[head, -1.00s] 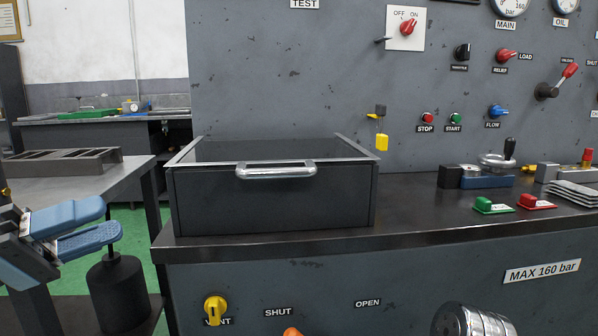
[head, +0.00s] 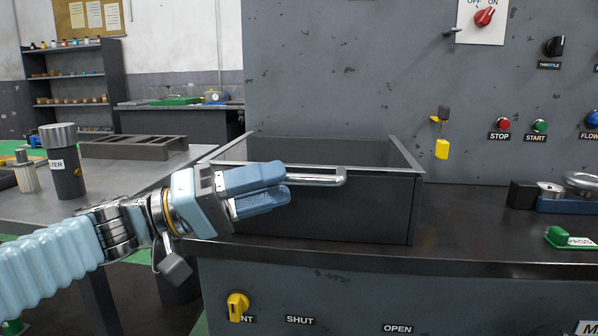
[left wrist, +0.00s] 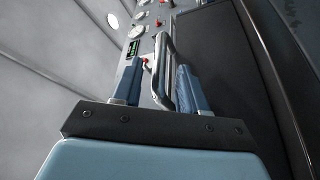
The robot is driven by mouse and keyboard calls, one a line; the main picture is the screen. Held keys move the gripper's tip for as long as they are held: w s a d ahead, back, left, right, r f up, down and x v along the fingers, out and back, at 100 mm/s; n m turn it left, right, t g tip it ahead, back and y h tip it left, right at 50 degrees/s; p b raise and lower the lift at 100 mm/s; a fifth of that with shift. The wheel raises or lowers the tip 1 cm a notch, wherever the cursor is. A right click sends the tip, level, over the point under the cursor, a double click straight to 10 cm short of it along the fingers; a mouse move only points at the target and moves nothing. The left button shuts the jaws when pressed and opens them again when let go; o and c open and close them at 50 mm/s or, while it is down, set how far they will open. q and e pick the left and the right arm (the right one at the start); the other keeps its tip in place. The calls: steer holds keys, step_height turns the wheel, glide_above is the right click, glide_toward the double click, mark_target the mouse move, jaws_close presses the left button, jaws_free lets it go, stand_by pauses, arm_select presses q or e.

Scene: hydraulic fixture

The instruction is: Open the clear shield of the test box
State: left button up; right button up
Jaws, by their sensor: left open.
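The dark test box (head: 345,212) stands on the bench at the middle of the head view. Its clear shield (head: 310,152) lies flat over the top in a metal frame, down on the box. A silver bar handle (head: 328,178) runs along the shield's front edge. My left gripper (head: 287,184) is open at the left part of the handle. In the left wrist view the handle (left wrist: 162,72) lies between the two blue fingers (left wrist: 156,82), with gaps on both sides. The gripper hides the box's front left in the head view. My right gripper is not in view.
A grey panel with switches and a yellow tag (head: 442,148) rises behind the box. A side table (head: 100,192) with a filter canister (head: 63,165) stands at left.

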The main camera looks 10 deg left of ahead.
mark_target(297, 178)
arm_select(q)
steer(key=shift+x, duration=2.2)
steer(key=shift+a, duration=0.1)
jaws_close()
